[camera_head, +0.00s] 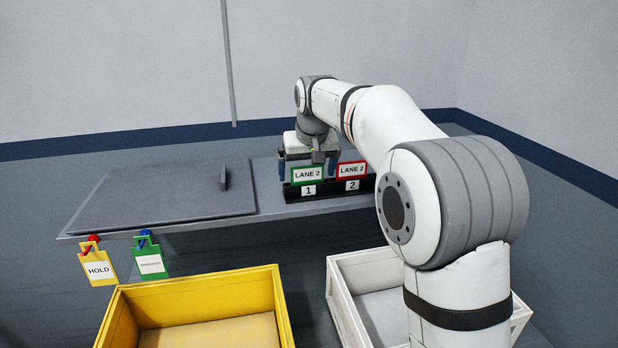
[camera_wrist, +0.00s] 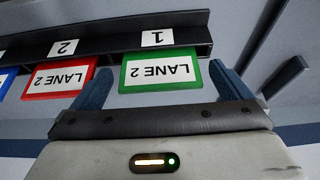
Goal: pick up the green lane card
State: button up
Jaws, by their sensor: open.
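The green lane card (camera_head: 307,175), a green-framed white card reading "LANE 2", stands in the slot marked 1 of a black rack (camera_head: 330,191). It also shows in the wrist view (camera_wrist: 160,72), upside down. My gripper (camera_head: 308,168) is open at the card, with one blue finger on each side. In the wrist view, my gripper (camera_wrist: 163,72) shows a gap between each finger and the card's edges. A red card (camera_head: 351,170), also reading "LANE 2", stands in slot 2, just beyond one finger. My arm hides the rack's right part in the head view.
A blue-edged card (camera_wrist: 6,82) is partly in the wrist view. A grey panel (camera_head: 150,200) with an upright handle (camera_head: 223,175) lies on the bench. A yellow HOLD tag (camera_head: 98,270) and a green tag (camera_head: 151,262) hang at its front. Yellow (camera_head: 280,310) and white (camera_head: 340,300) crates stand in front.

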jog(key=c, duration=1.1)
jog(key=shift+o, duration=0.2)
notch_tip(320, 180, up, 10)
jog(key=shift+f, duration=0.1)
jog(key=shift+a, duration=0.1)
